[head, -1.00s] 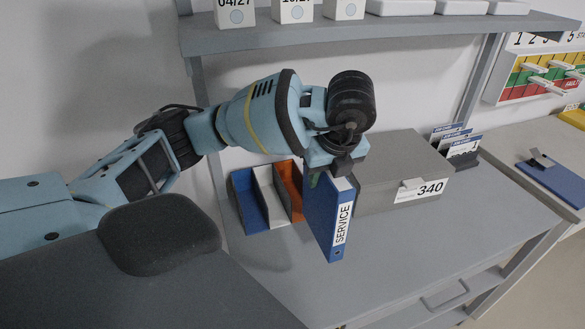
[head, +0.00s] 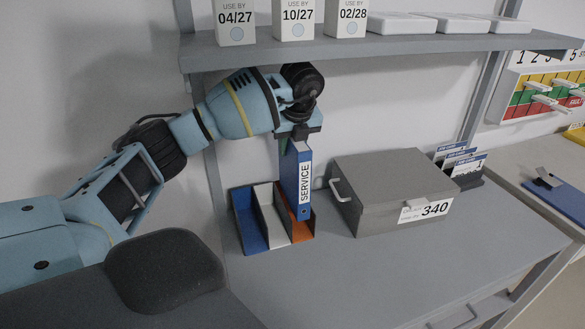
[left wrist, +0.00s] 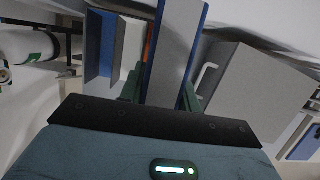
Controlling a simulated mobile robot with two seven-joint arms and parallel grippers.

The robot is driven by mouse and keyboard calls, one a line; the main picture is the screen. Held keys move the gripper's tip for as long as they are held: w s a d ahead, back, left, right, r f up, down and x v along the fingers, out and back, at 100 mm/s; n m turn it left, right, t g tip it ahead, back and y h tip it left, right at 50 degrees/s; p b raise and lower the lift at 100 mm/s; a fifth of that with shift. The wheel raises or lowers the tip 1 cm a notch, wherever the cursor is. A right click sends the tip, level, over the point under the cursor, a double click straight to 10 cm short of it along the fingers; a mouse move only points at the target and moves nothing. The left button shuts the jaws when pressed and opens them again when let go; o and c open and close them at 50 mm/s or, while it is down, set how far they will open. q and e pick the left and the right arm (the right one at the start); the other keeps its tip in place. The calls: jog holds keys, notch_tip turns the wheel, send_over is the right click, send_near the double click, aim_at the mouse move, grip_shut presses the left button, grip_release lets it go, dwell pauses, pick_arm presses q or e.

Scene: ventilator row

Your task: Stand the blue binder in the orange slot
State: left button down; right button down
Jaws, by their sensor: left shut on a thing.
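The blue binder (head: 297,175), labelled SERVICE, hangs upright from my left gripper (head: 296,141), which is shut on its top. Its lower end is at the orange slot (head: 301,229), the rightmost of three joined slots; I cannot tell whether it touches the slot floor. In the left wrist view the binder (left wrist: 177,45) stands out between the fingers of my left gripper (left wrist: 160,92). The orange slot shows there as a thin strip (left wrist: 147,49), mostly hidden by the binder. My right gripper is not in view.
The blue slot (head: 248,222) and white slot (head: 270,218) are left of the orange one. A grey box (head: 385,190) marked 340 stands to the right. A shelf (head: 400,44) with labelled boxes hangs above. The front of the desk (head: 360,270) is clear.

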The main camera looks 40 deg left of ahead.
pick_arm(q)
jog(key=shift+d+f, duration=0.2)
jog(key=shift+f, duration=0.7)
jog(key=x, duration=0.4)
jog(key=shift+s+d+f, duration=0.25)
jog(key=shift+d+f, duration=0.05)
jog(key=shift+f, duration=0.25)
jog(key=c, duration=1)
grip_release()
jog(key=shift+f, duration=0.15)
jog(key=shift+v, duration=3.9)
